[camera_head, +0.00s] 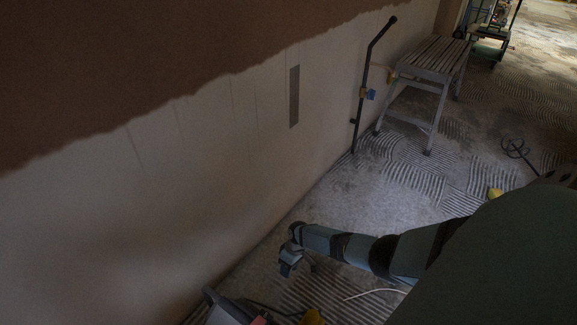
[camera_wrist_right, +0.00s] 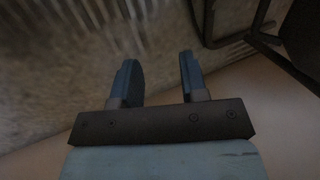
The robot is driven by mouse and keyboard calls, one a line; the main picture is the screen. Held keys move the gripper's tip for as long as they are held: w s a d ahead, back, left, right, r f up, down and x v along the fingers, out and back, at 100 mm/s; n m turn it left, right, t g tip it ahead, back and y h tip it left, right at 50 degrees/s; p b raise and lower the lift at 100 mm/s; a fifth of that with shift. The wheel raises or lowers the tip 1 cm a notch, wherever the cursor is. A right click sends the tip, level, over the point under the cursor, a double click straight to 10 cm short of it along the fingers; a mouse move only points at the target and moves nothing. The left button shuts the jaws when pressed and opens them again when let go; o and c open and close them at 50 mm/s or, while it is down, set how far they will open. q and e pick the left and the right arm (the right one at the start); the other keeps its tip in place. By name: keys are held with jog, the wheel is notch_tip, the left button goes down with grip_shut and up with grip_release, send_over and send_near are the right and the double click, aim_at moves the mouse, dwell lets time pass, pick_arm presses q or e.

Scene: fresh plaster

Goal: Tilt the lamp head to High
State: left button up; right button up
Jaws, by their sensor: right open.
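My right gripper (camera_head: 291,264) hangs low near the foot of the wall, at the end of my arm that comes in from the right. In the right wrist view its two fingers (camera_wrist_right: 157,62) are apart with nothing between them. No lamp head or High mark can be made out for sure. A dark and grey object (camera_head: 226,308) with red beside it is cut off by the bottom edge of the head view, below the gripper. A dark frame (camera_wrist_right: 238,38) shows at the upper right of the wrist view, apart from the fingers; what it belongs to is unclear.
A black bent pole (camera_head: 361,90) stands against the wall, beside a slatted work platform (camera_head: 434,55). A whisk-like tool (camera_head: 516,149) is at right. The ridged floor (camera_head: 400,185) is mostly clear mid-view.

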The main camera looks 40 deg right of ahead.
dwell(0.3)
pick_arm(q)
jog(key=shift+s+d+r+n+g+y+p, duration=0.15)
jog(key=shift+s+d+r+n+g+p, duration=0.3)
jog(key=shift+p, duration=0.8)
jog(key=shift+s+d+r+n+y+p, duration=0.1)
jog(key=shift+s+n+p, duration=0.4)
jog(key=shift+n+p, duration=0.6)
jog(key=shift+s+d+r+n+g+y+p, duration=0.15)
jog(key=shift+s+d+r+n+g+p, duration=0.25)
jog(key=shift+p, duration=1.05)
pick_arm(e)
jog(key=v, duration=1.3)
jog(key=shift+r, duration=0.4)
pick_arm(q)
jog(key=shift+a+f, duration=0.1)
jog(key=shift+f, duration=0.05)
